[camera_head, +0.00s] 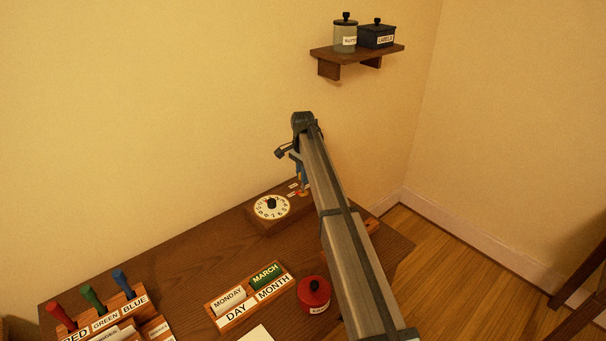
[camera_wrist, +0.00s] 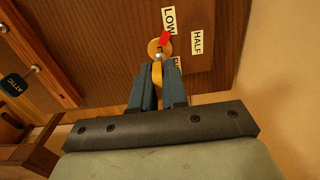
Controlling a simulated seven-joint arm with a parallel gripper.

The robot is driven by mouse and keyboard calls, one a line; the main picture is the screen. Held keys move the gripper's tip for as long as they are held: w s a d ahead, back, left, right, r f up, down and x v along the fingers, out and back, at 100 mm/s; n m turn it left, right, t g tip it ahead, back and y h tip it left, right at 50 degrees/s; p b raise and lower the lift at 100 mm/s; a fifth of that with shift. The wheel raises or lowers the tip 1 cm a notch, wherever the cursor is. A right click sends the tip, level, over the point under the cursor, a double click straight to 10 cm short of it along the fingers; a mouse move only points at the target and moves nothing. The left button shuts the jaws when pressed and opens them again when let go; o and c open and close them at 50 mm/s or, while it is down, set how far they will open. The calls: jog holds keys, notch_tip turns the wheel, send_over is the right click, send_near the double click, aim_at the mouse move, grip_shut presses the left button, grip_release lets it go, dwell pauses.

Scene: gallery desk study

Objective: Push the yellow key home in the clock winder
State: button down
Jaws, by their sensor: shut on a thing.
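My gripper (camera_wrist: 158,82) is shut on the yellow key (camera_wrist: 157,92), its blue fingers pointing at a brown wooden panel. The clock winder (camera_wrist: 160,44) shows there as a round yellow piece with a red pointer at the fingertips. The pointer leans toward the label LOW (camera_wrist: 169,20). The label HALF (camera_wrist: 196,42) is to its right, and a third label is mostly hidden behind the fingers. How deep the key sits cannot be told. In the head view my gripper (camera_head: 301,183) is just right of the clock dial (camera_head: 258,212); the key is mostly hidden there.
The wooden desk (camera_head: 190,258) holds a MONDAY/MARCH block tray (camera_head: 257,304), a red pot (camera_head: 314,290) and a rack with red, green and blue handles (camera_head: 137,307). A wall shelf (camera_head: 358,55) carries two containers.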

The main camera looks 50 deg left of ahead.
jog(key=shift+f, duration=1.1)
dwell(0.4)
jog(key=c, duration=1.1)
grip_release()
jog(key=shift+o, duration=0.5)
jog(key=o, duration=0.4)
jog(key=shift+r, duration=0.3)
jog(key=shift+r, duration=3.7)
